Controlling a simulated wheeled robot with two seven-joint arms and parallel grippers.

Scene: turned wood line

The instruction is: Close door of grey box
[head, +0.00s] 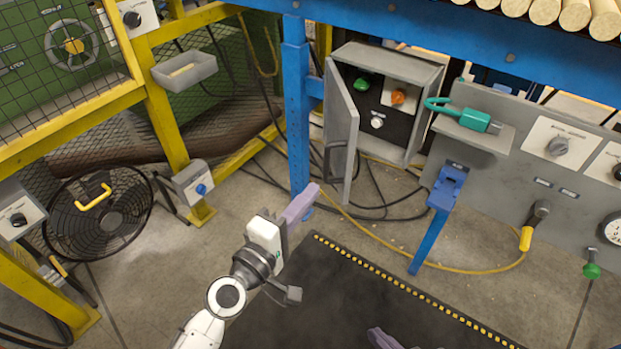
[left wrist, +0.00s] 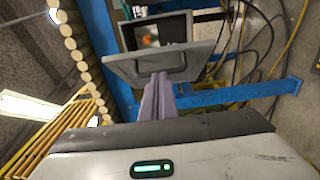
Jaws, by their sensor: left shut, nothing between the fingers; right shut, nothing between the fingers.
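The grey box (head: 425,72) hangs behind the blue frame in the head view. Its door (head: 342,130) stands open, swung out on the left side, with a dark handle on it. Inside, a green knob, an orange switch and a white knob show on a dark panel. My left gripper (head: 302,203) is shut and empty, below and left of the door, apart from it in the head view. In the left wrist view its purple fingers (left wrist: 157,97) overlap the door (left wrist: 150,66); contact cannot be told. My right gripper (head: 382,339) is shut, partly cut off at the bottom edge.
A blue post (head: 297,120) stands just left of the door. A teal tool (head: 465,115) lies on a grey shelf right of the box. A blue stand (head: 437,215) and yellow hose are lower right. The dark mat (head: 330,290) is largely clear.

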